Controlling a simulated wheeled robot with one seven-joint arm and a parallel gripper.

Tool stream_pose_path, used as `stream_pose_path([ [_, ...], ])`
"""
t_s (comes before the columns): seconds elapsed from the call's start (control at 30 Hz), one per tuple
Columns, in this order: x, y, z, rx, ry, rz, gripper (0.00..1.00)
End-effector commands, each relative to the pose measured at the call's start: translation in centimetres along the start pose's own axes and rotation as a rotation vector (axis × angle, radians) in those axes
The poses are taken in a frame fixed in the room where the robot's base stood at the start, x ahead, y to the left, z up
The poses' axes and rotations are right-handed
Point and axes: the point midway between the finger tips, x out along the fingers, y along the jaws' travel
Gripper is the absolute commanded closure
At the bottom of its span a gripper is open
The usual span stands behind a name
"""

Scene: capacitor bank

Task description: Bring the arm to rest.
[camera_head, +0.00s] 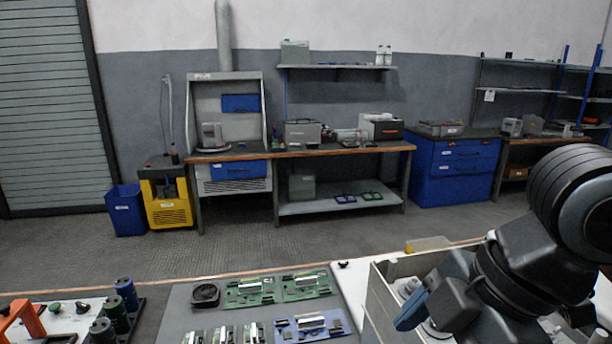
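My arm (540,255) comes in from the right edge and bends down towards the front right of the bench. My gripper (425,308) is at its lower left end, over or in front of a pale open bin (382,305). A blue-grey finger shows, with dark gripper parts beside it. The gap between the fingertips is not clear, so I cannot tell whether it is open or holds anything. The arm hides much of the bin.
A grey mat (180,318) bears green boards (250,291), a blue board (308,325) and a round black part (205,294). Several cylinders, one blue (126,292), stand in a dark rack at left. Open floor (300,235) lies beyond, before a workbench (345,150).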

Motion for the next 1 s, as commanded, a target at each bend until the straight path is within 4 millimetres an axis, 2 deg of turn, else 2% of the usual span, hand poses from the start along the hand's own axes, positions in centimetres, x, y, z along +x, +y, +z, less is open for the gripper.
stream_pose_path([
  [0.17,0.8,1.5,-5.1,0.075,0.222,0.103,0.17],
  [0.3,0.6,3.1,-9.4,0.186,0.447,0.206,0.17],
  [0.5,-0.2,4.9,-13.1,0.388,0.732,0.335,0.17],
  [0.6,-0.5,5.5,-13.7,0.504,0.851,0.392,0.17],
  [0.73,-0.4,5.9,-13.5,0.664,0.977,0.465,0.17],
  [0.87,0.3,5.5,-12.3,0.830,1.068,0.537,0.17],
  [1.0,1.8,4.2,-10.1,1.006,1.122,0.618,0.17],
])
